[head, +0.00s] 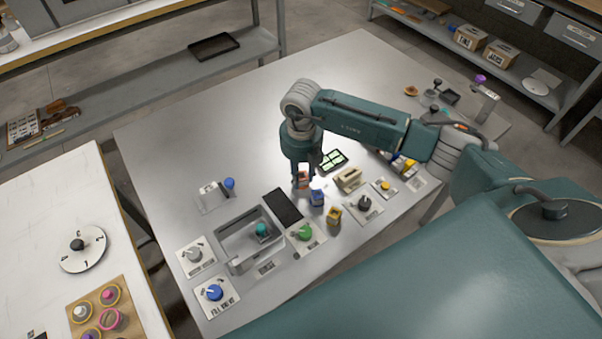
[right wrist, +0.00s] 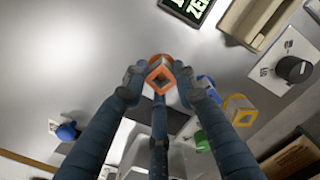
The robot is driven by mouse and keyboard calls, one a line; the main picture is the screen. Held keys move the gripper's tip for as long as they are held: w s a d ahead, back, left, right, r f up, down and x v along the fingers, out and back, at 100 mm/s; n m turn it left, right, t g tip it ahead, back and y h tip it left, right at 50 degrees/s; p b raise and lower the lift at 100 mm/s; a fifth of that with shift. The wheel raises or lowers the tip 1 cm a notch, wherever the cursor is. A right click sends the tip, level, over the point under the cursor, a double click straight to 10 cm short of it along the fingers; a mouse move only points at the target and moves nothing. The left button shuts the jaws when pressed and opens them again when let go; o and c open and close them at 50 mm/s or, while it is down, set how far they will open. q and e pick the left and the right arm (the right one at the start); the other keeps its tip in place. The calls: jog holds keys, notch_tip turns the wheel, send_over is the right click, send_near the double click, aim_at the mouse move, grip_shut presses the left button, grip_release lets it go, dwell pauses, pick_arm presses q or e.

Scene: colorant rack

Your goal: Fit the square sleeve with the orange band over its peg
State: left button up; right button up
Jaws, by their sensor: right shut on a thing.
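The square sleeve with the orange band (head: 304,182) is between the fingers of my right gripper (head: 300,184), above the grey table. In the right wrist view the sleeve (right wrist: 161,77) shows its square opening with an orange rim, facing the camera and turned like a diamond. The fingers of my right gripper (right wrist: 160,84) are shut on its sides. I cannot pick out its peg in either view. My left gripper is not in view.
A blue-banded sleeve (head: 317,198) and a yellow-banded sleeve (head: 334,216) stand close to the right of the held sleeve. A black pad (head: 283,205), a grey basin (head: 243,262), a beige box (head: 349,179) and knob plates surround them. The table's far left is clear.

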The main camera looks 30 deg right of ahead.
jog(key=shift+f, duration=0.3)
jog(key=o, duration=0.9)
jog(key=shift+r, duration=0.1)
jog(key=r, duration=1.2)
jog(key=shift+s, duration=0.25)
jog(key=shift+f, duration=0.1)
